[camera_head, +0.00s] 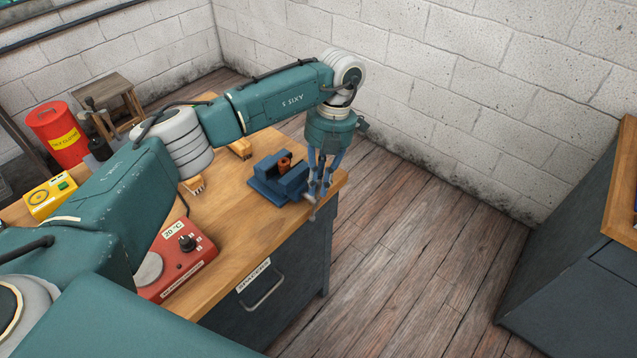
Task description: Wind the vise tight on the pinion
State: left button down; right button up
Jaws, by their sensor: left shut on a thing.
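The blue vise (268,188) stands near the right end of the wooden bench top. A small copper-brown part, which looks like the pinion (284,165), sits upright between its jaws; whether the jaws press on it I cannot tell. My left gripper (316,196) points down at the vise's right side, by the bench edge. Its fingers are shut on the vise handle (309,198), which is mostly hidden behind them. My right gripper is not in view.
A red heater unit (178,262) marked 20 °C stands at the bench's front. A yellow box (50,196), a red bin (58,132) and a wooden stool (107,92) are at the left. Floor right of the bench (410,240) is clear, with a dark cabinet (570,290) beyond.

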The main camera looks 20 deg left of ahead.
pick_arm(q)
jog(key=c, duration=1.9)
grip_release()
jog(key=v, duration=1.2)
